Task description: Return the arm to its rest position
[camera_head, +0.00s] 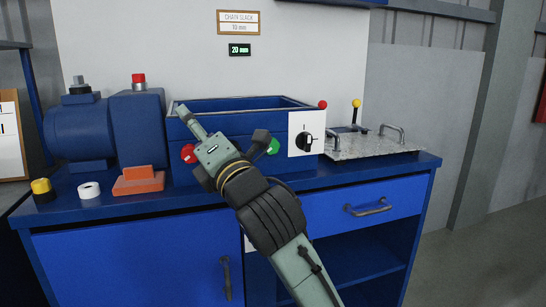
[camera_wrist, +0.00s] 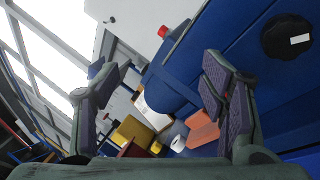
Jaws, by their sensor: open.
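My gripper (camera_head: 204,138) is in front of the blue tester box (camera_head: 240,103), with my arm reaching up from the lower right. In the wrist view my gripper (camera_wrist: 158,82) shows two separated fingers with nothing between them. It is open and empty. My arm and gripper hide part of the box front, between the red button (camera_head: 188,153) and the green button (camera_head: 273,146). I cannot tell the exact gap between my gripper and the box.
A blue motor (camera_head: 80,130), an orange block (camera_head: 139,181), a white roll (camera_head: 89,190) and a yellow-capped item (camera_head: 42,189) stand left on the blue bench (camera_head: 385,173). A rotary switch (camera_head: 306,142) and a metal plate with handles (camera_head: 370,147) are right.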

